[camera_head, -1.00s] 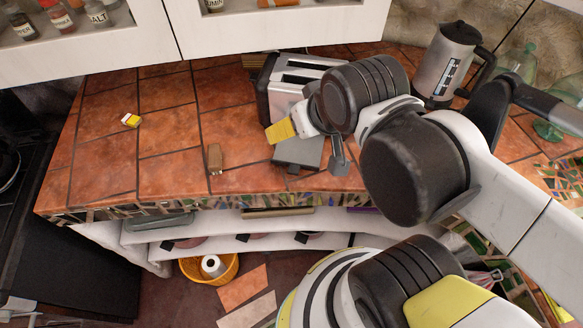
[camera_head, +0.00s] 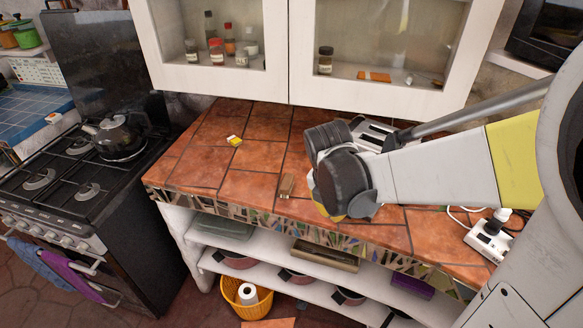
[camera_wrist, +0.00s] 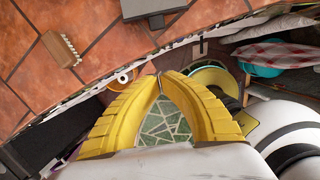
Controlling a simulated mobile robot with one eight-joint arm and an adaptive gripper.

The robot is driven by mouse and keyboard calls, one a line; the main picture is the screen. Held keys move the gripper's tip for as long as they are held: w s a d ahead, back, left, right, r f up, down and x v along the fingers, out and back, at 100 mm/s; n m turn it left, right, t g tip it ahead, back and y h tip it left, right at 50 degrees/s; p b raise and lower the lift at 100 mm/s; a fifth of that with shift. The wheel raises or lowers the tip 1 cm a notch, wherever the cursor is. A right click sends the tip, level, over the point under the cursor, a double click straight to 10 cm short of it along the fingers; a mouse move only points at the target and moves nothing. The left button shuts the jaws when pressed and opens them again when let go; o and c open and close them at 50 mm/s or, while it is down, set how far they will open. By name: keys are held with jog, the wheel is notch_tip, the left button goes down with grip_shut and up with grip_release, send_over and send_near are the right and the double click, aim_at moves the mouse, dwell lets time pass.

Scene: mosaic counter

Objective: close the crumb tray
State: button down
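The toaster (camera_head: 374,132) stands on the tiled counter and is mostly hidden behind my arm in the head view. A flat grey piece, apparently the crumb tray (camera_wrist: 152,10), shows at the top edge of the wrist view, cut off by the frame; how far it sticks out I cannot tell. The tray is hidden in the head view. My gripper (camera_wrist: 160,80) has its yellow fingers bowed, with the tips together and nothing visible between them. It is below the tray in the wrist view, apart from it, over the counter's front edge.
A small wooden brush (camera_head: 287,185) lies on the counter left of my arm, also in the wrist view (camera_wrist: 61,49). A yellow-and-white box (camera_head: 234,140) lies farther left. A power strip (camera_head: 489,238) is at the right. Cabinets (camera_head: 290,95) hang above.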

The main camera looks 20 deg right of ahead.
aim_at(340, 224)
jog(key=b+x, duration=0.4)
jog(key=x, duration=0.6)
jog(key=w+d, duration=0.1)
jog(key=w+d+b, duration=0.1)
jog(key=shift+d, duration=0.3)
jog(key=shift+w+d+r, duration=0.1)
jog(key=shift+w+d, duration=0.1)
jog(key=shift+d, duration=0.15)
